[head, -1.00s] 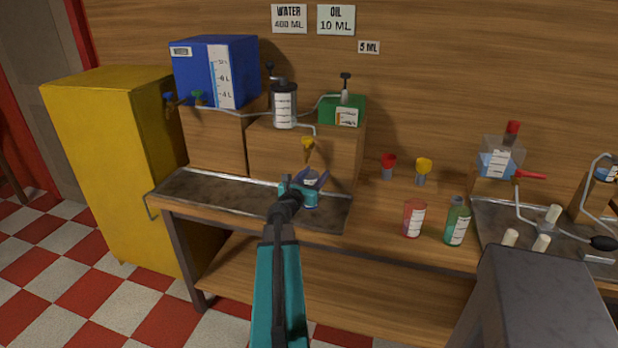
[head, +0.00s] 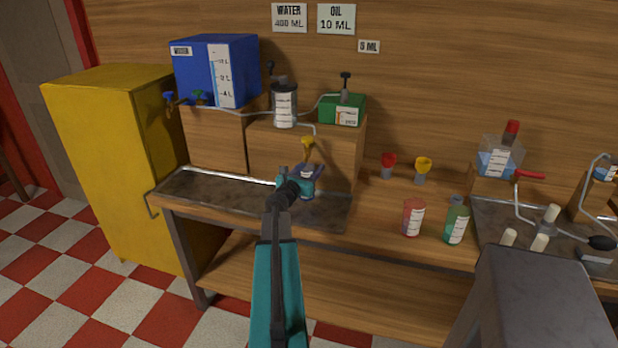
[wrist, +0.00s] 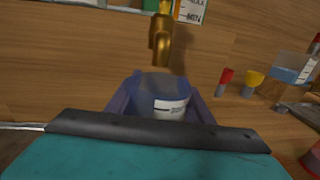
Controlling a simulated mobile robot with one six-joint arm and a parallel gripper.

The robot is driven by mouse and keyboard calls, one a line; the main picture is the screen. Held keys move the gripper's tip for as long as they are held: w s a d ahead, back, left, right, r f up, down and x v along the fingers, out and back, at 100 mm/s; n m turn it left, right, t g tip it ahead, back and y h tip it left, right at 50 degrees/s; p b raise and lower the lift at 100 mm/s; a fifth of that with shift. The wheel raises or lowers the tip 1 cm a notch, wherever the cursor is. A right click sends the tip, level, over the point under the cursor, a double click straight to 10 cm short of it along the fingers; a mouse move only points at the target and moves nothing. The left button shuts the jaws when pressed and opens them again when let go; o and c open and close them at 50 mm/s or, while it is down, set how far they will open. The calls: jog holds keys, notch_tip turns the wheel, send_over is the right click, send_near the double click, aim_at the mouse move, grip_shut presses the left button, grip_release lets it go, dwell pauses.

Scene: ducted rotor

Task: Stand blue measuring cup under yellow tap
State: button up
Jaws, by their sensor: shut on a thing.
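The blue measuring cup (wrist: 168,88) is translucent with a white label. It sits between the blue-purple fingers of my gripper (wrist: 160,104), which is shut on it. In the head view my gripper (head: 309,173) and the cup (head: 307,188) are above the metal tray on the bench, and the arm partly hides them. The yellow tap (head: 307,142) hangs from the wooden block just above the cup. In the wrist view the yellow tap (wrist: 160,40) is beyond the cup, roughly in line with it. I cannot tell whether the cup's base touches the tray.
The metal tray (head: 215,188) runs left along the bench. A blue water tank (head: 215,70), a steel canister (head: 284,105) and a green oil box (head: 343,109) stand on blocks behind.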

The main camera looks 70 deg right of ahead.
jog(key=shift+w+d, duration=0.25)
jog(key=shift+d, duration=0.15)
jog(key=shift+f+p, duration=0.4)
jog(key=shift+f, duration=1.35)
jog(key=shift+f, duration=0.25)
jog(key=o, duration=1.1)
jog(key=shift+c, duration=0.2)
jog(key=shift+a+r, duration=0.15)
jog(key=shift+r, duration=0.1)
jog(key=w+a+b, duration=0.1)
jog(key=a+b, duration=0.1)
jog(key=a, duration=0.9)
jog(key=shift+a, duration=0.4)
